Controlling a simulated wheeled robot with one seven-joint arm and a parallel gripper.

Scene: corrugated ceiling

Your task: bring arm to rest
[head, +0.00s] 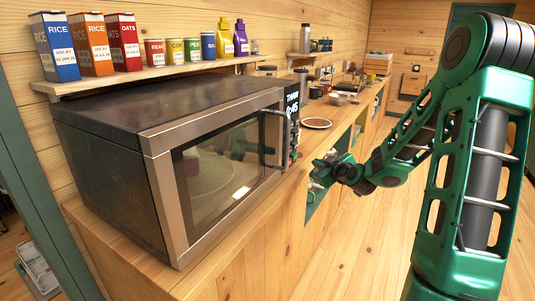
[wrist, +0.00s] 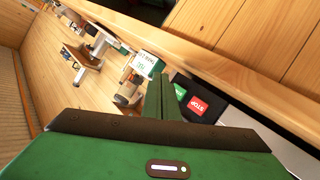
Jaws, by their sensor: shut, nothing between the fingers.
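My gripper (head: 322,172) is beside the right front of the microwave, near its handle and over the counter's front edge. In the wrist view its green fingers (wrist: 160,98) are together with nothing between them. My green arm reaches in from the right, bent at the elbow. The microwave (head: 150,110) has its door closed, with a dark window and a vertical handle (head: 273,140). Its red stop button (wrist: 198,105) and a green button (wrist: 179,92) show just right of the fingers in the wrist view. Whether the gripper touches the microwave, I cannot tell.
A shelf (head: 120,80) above the microwave holds boxes, cans and bottles. A plate (head: 316,123) lies on the counter past the microwave, with jars and bowls farther back. The wooden floor (head: 375,250) is open in front of the counter.

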